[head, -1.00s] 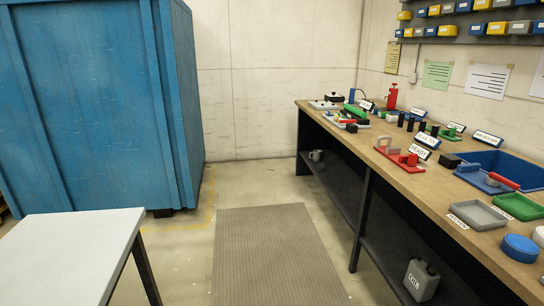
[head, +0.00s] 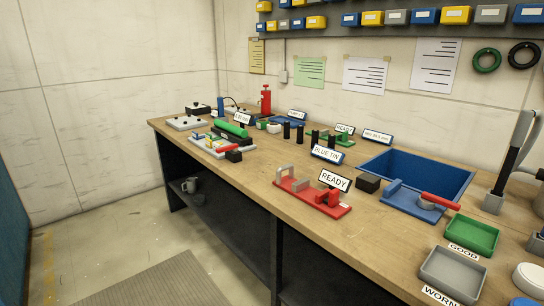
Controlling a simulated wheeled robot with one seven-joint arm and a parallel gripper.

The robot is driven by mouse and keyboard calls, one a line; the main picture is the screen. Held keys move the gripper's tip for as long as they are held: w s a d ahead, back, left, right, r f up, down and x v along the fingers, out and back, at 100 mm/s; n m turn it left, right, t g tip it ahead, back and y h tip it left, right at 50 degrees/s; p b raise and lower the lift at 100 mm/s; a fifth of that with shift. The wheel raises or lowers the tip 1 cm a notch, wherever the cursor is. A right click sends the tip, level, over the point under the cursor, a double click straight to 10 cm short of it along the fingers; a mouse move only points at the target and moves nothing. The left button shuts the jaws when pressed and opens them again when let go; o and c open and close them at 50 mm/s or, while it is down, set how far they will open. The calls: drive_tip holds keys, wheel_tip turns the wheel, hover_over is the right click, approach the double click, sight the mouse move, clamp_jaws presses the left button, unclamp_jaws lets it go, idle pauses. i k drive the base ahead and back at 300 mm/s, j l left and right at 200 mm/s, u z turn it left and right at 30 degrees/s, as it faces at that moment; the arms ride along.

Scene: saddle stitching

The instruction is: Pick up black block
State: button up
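Two dark blocks are on the wooden workbench (head: 215,195) in the head view. One small black block (head: 233,156) sits at the front corner of a light tray of coloured parts on the left half of the bench. Another black block (head: 367,184) sits between the READY sign and the blue bin. Several slim black upright pieces (head: 286,131) stand farther back. I cannot tell which one the task names. My gripper is not in view.
A red fixture (head: 313,198) and READY sign (head: 334,180) stand near the front edge. The blue bin (head: 440,172), green tray (head: 470,236) and grey tray (head: 452,274) are to the right. Grey-and-black upright equipment (head: 510,160) stands at the right edge.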

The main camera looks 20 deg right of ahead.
sight(368, 182)
drive_tip(key=i+j+z, duration=0.25)
drive_tip(key=i+z, duration=0.2)
drive_tip(key=i+j+z, duration=0.45)
